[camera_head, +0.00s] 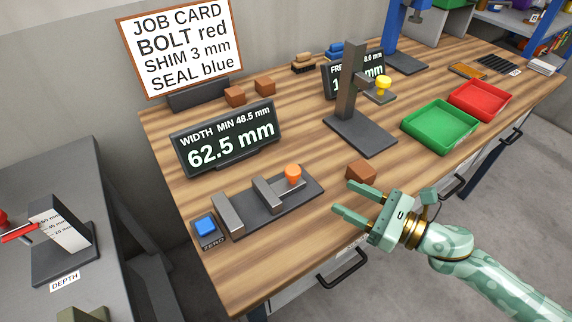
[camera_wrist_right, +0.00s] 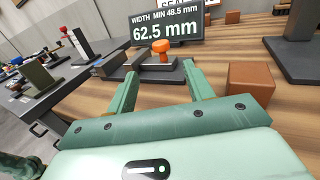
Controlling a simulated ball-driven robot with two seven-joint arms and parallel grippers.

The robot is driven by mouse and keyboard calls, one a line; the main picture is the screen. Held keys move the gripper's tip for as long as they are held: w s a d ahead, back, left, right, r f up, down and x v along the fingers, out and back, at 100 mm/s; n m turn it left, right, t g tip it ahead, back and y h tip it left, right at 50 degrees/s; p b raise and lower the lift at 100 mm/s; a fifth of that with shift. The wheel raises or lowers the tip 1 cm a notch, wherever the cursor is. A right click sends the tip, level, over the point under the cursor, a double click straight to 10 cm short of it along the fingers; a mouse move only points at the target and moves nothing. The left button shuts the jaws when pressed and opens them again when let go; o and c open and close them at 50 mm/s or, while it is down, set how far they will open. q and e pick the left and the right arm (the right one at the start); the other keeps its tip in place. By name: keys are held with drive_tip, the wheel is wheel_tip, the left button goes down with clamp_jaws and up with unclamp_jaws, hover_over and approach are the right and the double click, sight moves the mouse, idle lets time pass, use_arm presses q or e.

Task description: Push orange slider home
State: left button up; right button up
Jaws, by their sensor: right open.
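The orange slider knob (camera_head: 293,172) stands on the dark width gauge base (camera_head: 245,218), near its right end. Two grey upright blocks stand on the base to its left, with a gap between them. The knob also shows in the wrist view (camera_wrist_right: 160,48), beyond and between my fingertips. The width display (camera_head: 229,138) reads 62.5 mm, with MIN 48.5 mm. My right gripper (camera_head: 341,199) is open and empty, to the right of and nearer than the knob, apart from it. My left gripper is not in view.
A brown block (camera_head: 361,172) sits close beside my right gripper. A blue ZERO button (camera_head: 205,226) is at the gauge's left end. A gauge stand (camera_head: 360,132), green tray (camera_head: 440,126) and red tray (camera_head: 480,99) stand farther back right. Bare tabletop lies in front of the gauge.

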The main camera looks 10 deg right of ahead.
sight(299, 173)
drive_tip(key=x, duration=0.4)
drive_tip(key=shift+w+r, duration=0.1)
drive_tip(key=shift+r, duration=0.1)
drive_tip(key=x, duration=0.4)
drive_tip(key=p+x, duration=0.1)
drive_tip(key=x, duration=0.4)
drive_tip(key=shift+f, duration=0.2)
drive_tip(key=shift+w+a, duration=0.45)
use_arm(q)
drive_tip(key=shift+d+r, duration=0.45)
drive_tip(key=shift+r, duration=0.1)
